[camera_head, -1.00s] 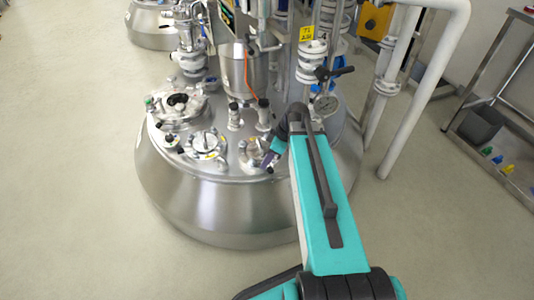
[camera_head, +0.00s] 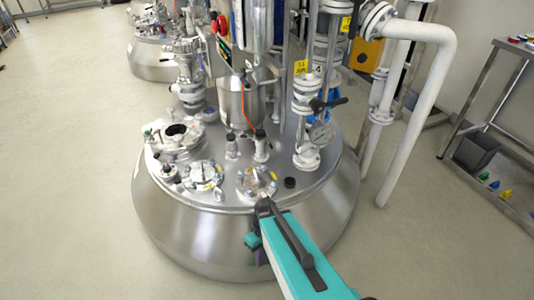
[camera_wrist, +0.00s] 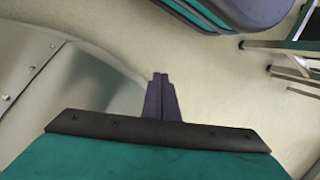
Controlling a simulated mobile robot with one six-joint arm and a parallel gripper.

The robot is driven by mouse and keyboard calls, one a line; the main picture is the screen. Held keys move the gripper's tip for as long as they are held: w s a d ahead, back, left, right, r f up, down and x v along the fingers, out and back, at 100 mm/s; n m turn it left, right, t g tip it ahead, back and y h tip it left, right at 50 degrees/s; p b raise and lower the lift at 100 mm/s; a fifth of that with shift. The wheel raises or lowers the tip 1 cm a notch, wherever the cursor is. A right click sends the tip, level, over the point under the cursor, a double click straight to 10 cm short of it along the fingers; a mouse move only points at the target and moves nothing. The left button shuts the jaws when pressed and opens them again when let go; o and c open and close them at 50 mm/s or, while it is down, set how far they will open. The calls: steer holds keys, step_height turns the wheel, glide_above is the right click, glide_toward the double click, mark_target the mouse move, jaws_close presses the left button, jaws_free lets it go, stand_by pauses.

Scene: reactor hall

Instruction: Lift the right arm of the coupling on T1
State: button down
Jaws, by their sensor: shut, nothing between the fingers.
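The steel vessel T1 (camera_head: 170,215) stands in the middle of the head view under a yellow tag (camera_head: 301,67). Its lid carries several small round fittings. A fitting with metal parts on top (camera_head: 257,182) sits near the front edge, and a similar fitting (camera_head: 206,176) sits to its left. I cannot tell the coupling's separate arms at this size. My gripper (camera_wrist: 160,76) is shut and empty in the wrist view, its dark fingers together. In the head view my wrist is in front of the vessel's front edge, below the nearer fitting, and the fingertips are mostly hidden.
White pipes (camera_head: 408,110) stand right of the vessel. A steel table (camera_head: 482,100) with a grey bin is at the far right. The floor to the left is clear.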

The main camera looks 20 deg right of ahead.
steer(key=s+a+f+m+g+h, duration=0.1)
steer(key=s+f, duration=0.3)
steer(key=s, duration=0.3)
steer(key=s+a+f+m+g+h, duration=0.1)
steer(key=s+f+m, duration=0.1)
steer(key=s+f, duration=0.3)
steer(key=shift+s+f+m+h, duration=0.3)
steer(key=shift+s, duration=0.65)
steer(key=shift+s, duration=0.1)
